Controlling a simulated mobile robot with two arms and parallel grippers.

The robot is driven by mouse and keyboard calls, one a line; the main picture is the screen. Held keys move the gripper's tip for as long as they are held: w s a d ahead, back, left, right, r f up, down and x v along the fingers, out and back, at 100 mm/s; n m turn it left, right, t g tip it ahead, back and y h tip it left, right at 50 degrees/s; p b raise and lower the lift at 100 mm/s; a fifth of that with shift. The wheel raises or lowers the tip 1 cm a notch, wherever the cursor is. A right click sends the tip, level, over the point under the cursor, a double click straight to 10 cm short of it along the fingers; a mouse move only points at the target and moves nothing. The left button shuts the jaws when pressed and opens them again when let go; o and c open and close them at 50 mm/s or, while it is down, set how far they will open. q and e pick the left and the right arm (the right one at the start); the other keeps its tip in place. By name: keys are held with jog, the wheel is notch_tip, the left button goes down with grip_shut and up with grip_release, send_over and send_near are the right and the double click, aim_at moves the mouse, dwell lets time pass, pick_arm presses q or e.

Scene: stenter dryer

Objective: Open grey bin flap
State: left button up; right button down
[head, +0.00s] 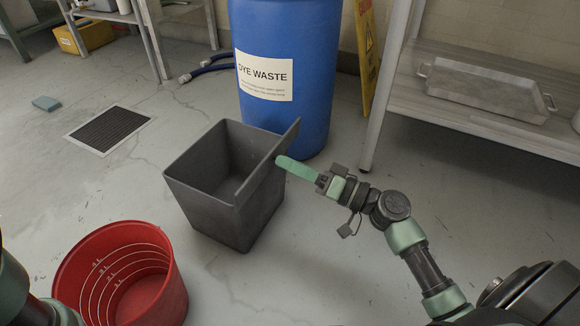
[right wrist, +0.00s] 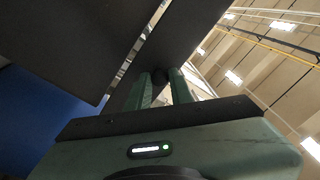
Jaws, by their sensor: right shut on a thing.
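The grey bin (head: 210,207) stands on the floor with its top open and its dark inside showing. Its flap (head: 268,158) is raised at the bin's right side, seen nearly edge-on, and sticks up above the rim. My right gripper (head: 284,164) reaches in from the right and is shut on the flap at its right face. The gripped spot is partly hidden by the fingers. In the right wrist view, both green fingers (right wrist: 163,85) close around a small dark part against the dark panel. Part of my left arm shows at lower left, but its gripper does not.
A blue dye waste barrel (head: 313,60) stands close behind the bin. A red bucket (head: 165,300) stands in front at left. A metal shelf (head: 470,115) with a tray (head: 490,90) is at right. A yellow sign (head: 368,50) leans behind.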

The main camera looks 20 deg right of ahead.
jog(key=c, duration=1.3)
grip_release()
jog(key=shift+o, duration=0.2)
jog(key=v, duration=0.8)
jog(key=shift+w+a, duration=0.1)
